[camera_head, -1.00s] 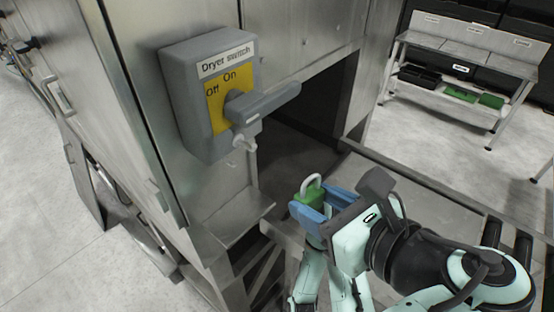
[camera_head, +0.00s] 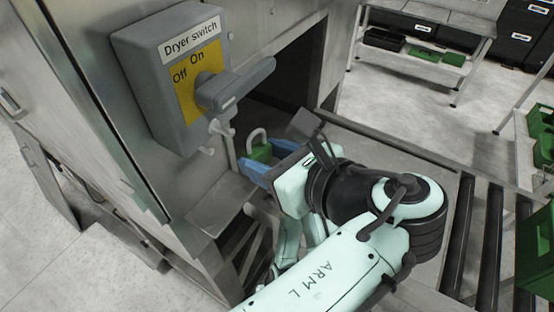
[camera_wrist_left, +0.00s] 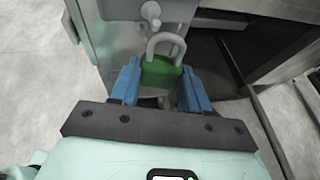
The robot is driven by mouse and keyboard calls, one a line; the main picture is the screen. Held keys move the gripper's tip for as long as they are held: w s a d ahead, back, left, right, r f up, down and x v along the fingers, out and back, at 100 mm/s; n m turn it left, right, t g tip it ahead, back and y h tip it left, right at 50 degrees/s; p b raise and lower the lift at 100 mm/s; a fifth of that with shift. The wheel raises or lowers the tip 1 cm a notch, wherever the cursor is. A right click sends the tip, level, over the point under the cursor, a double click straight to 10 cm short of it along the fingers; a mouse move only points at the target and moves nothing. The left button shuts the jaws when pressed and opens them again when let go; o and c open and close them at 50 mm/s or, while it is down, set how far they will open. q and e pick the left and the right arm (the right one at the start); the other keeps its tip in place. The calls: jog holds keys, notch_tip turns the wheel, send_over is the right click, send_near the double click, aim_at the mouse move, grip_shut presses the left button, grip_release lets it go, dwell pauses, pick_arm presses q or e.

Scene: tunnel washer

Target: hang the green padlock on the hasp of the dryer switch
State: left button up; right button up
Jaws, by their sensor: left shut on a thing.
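The dryer switch (camera_head: 180,75) is a grey box with a yellow plate and a grey handle (camera_head: 236,84), on the metal cabinet. Its handle lies to the right, by the word On. The light grey hasp (camera_head: 220,130) sticks out below the handle; it also shows in the left wrist view (camera_wrist_left: 151,12). My left gripper (camera_head: 262,162) is shut on the green padlock (camera_head: 261,152), with blue fingers at either side. The padlock's grey shackle points up. In the left wrist view the padlock (camera_wrist_left: 161,72) stands just below the hasp, seemingly apart from it. My right gripper is not in view.
A dark opening (camera_head: 290,75) lies in the cabinet behind my left gripper. A metal ledge (camera_head: 215,205) sits below the switch. A roller conveyor (camera_head: 485,240) and green crates (camera_head: 540,235) are at the right. A bench (camera_head: 430,35) stands at the back.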

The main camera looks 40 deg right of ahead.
pick_arm(q)
jog(key=shift+w+a, duration=0.35)
jog(key=shift+w, duration=0.45)
jog(key=shift+w+a, duration=0.35)
jog(key=shift+w, duration=0.4)
jog(key=shift+w+a, duration=0.35)
jog(key=shift+w, duration=0.45)
jog(key=shift+w+a+f, duration=0.15)
jog(key=shift+w+f, duration=0.25)
jog(key=shift+f, duration=0.3)
jog(key=o, duration=1.2)
